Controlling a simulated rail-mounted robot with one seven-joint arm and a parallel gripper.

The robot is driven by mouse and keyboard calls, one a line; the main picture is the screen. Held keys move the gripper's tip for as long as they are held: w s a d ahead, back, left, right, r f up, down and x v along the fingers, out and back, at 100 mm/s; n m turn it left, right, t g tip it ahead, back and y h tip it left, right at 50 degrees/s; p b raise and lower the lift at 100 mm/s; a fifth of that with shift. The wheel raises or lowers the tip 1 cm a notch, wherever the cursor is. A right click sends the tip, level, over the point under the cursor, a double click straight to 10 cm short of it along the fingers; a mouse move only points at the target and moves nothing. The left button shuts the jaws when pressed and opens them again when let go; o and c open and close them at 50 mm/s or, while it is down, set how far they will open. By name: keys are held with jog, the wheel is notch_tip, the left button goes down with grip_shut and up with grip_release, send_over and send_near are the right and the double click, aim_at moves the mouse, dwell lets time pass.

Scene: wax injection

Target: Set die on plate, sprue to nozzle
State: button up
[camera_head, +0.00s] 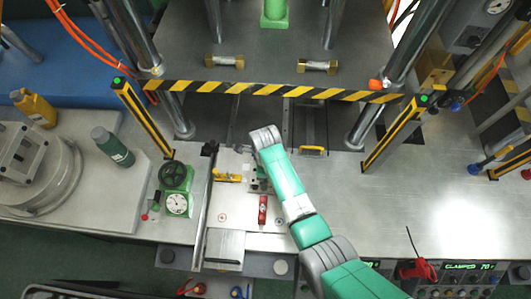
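A small green block-like part (258,185), perhaps the die, shows beside my arm on a pale plate (236,200) at the middle of the bench. My arm covers part of it, so I cannot tell its seating. My arm reaches in from the lower right, and its grey wrist (264,138) is above the far end of the pale plate. My gripper's fingers are hidden under the wrist or too small to make out. I cannot make out the nozzle or the sprue.
A yellow-handled clamp (228,176) and a red part (263,210) sit on the plate. A dial gauge (177,202) stands left. A striped barrier (270,90) crosses behind, between yellow-black posts (143,116). Steel columns (365,126) stand near. The right bench (440,200) is clear.

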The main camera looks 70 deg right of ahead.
jog(key=shift+f, duration=0.15)
dwell(0.4)
jog(key=o, duration=1.5)
jog(key=shift+w+d, duration=0.1)
jog(key=shift+o, duration=0.2)
notch_tip(320, 180, up, 8)
jog(key=shift+f, duration=0.1)
